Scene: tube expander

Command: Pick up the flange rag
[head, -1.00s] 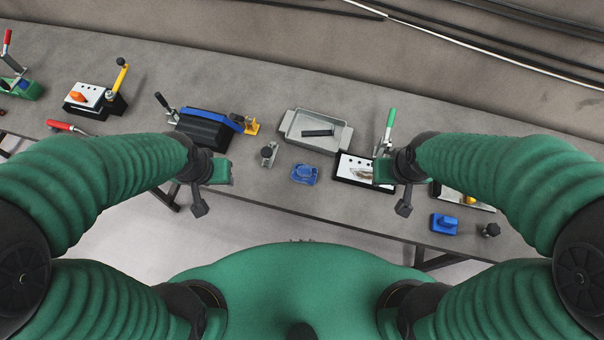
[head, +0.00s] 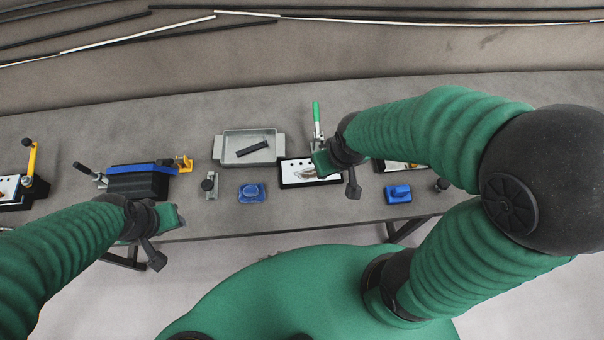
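No thing in the head view can be told for certain as the flange rag. A small blue piece (head: 252,193) with an uneven outline lies flat on the table, left of my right gripper. A white plate on a black base (head: 296,174) carries a brownish patch, partly hidden by my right gripper. My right gripper (head: 340,176) hangs over that plate's right end, with nothing seen in it. My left gripper (head: 163,238) is over the table's front edge, apart from everything, and looks empty. The finger gap of both is too small to judge.
A grey metal tray (head: 222,158) with a dark bar in it stands behind the blue piece. A green-handled clamp (head: 316,118) rises behind my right gripper. A black block with a blue top (head: 139,183) is at left. A blue block (head: 398,194) is at right.

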